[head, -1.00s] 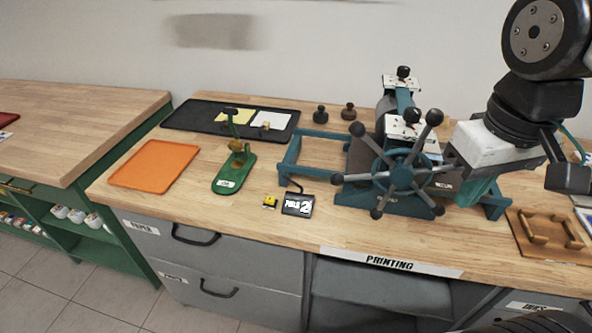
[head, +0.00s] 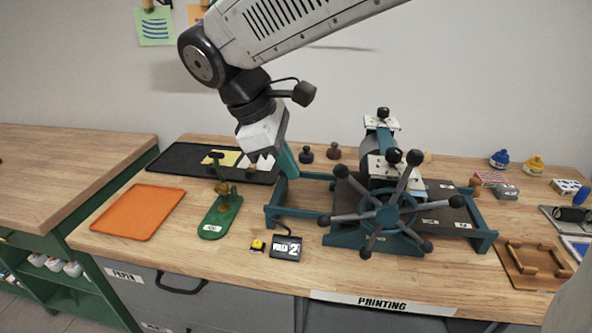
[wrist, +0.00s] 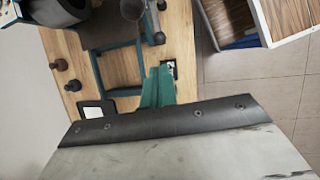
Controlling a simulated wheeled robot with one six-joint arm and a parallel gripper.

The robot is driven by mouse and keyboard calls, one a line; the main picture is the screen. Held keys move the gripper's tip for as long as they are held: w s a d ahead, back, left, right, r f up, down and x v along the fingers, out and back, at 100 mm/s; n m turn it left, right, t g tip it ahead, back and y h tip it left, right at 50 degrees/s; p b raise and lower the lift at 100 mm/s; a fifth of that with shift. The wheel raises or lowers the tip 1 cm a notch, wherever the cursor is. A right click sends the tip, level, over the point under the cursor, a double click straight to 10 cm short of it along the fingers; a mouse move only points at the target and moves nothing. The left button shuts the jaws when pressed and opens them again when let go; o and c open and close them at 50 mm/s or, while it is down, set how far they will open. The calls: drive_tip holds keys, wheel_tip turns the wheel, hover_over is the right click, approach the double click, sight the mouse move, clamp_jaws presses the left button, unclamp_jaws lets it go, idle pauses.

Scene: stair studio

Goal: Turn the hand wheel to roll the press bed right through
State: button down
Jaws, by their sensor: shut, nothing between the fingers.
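The hand wheel (head: 388,217) has several dark spokes with round black knobs and stands on the front of the teal press, upright and facing me. The dark press bed (head: 440,213) shows to the right of the roller, within the press frame (head: 484,238). The left part of the frame is open, with bare table showing through. My gripper (head: 288,163) is shut and empty, above the table at the press's left end, apart from the wheel. In the wrist view its teal fingers (wrist: 158,86) are together, with part of the press beyond them.
An orange tray (head: 138,212), a green stand (head: 220,214), a small yellow item (head: 258,245) and a black counter block (head: 286,248) lie left of the press. A black tray (head: 190,159) is behind. A wooden board (head: 540,270) lies to the right.

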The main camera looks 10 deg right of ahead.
sight(319, 218)
drive_tip(key=x, duration=1.1)
drive_tip(key=shift+d+f, duration=0.25)
drive_tip(key=shift+f, duration=0.05)
drive_tip(key=shift+f+h, duration=0.5)
drive_tip(key=shift+f, duration=0.1)
drive_tip(key=f+h, duration=0.2)
drive_tip(key=d+f+g+h, duration=0.1)
drive_tip(key=f, duration=0.1)
drive_tip(key=shift+s+f+h, duration=0.2)
drive_tip(key=shift+f+h, duration=0.15)
drive_tip(key=shift+h, duration=0.05)
drive_tip(key=d+f+h, duration=0.1)
drive_tip(key=d+f+g+h, duration=0.1)
drive_tip(key=s+d+f+n+h, duration=0.1)
drive_tip(key=f+h, duration=0.1)
drive_tip(key=shift+d+f, duration=0.1)
drive_tip(key=shift+s+d+f, duration=0.25)
drive_tip(key=shift+d+f, duration=0.3)
drive_tip(key=shift+d, duration=0.2)
drive_tip(key=shift+s+d+f, duration=0.25)
drive_tip(key=shift+d+f, duration=0.25)
drive_tip(key=shift+d, duration=0.3)
